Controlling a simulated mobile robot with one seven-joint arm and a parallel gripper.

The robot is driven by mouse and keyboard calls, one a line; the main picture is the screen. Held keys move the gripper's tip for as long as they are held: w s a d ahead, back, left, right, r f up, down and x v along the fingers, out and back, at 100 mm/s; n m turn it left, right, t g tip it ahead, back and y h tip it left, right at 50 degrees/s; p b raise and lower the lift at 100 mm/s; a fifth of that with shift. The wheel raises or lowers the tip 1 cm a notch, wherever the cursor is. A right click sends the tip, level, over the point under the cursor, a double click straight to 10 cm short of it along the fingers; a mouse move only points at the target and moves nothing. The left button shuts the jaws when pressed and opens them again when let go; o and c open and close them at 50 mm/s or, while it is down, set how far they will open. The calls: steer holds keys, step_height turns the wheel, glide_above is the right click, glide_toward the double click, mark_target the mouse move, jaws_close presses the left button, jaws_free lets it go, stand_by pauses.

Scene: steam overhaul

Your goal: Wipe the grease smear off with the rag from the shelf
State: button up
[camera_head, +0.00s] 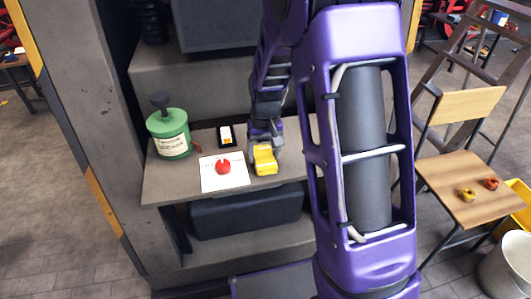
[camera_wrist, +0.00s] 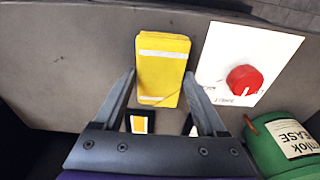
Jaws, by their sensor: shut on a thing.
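The rag is a folded yellow cloth (camera_wrist: 162,68) with white stripes, lying on the grey shelf (camera_wrist: 75,50). My gripper (camera_wrist: 160,76) has its two fingers on either side of the rag, shut on it. In the head view my gripper (camera_head: 264,147) reaches down to the yellow rag (camera_head: 265,162) at the shelf's front, right of the white card. The rag looks level with or just at the shelf surface. I cannot make out a grease smear in either view.
A white card (camera_head: 211,183) with a red knob (camera_head: 223,167) lies beside the rag. A green grease can (camera_head: 168,134) stands at the shelf's left, and a small black box (camera_head: 227,136) with a white-and-orange face lies behind. A wooden chair (camera_head: 470,187) stands at the right.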

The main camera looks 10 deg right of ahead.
step_height(320, 180, up, 3)
steer(key=shift+d+p, duration=0.15)
steer(key=shift+p, duration=0.4)
steer(key=shift+r+p, duration=1.9)
steer(key=shift+r, duration=0.65)
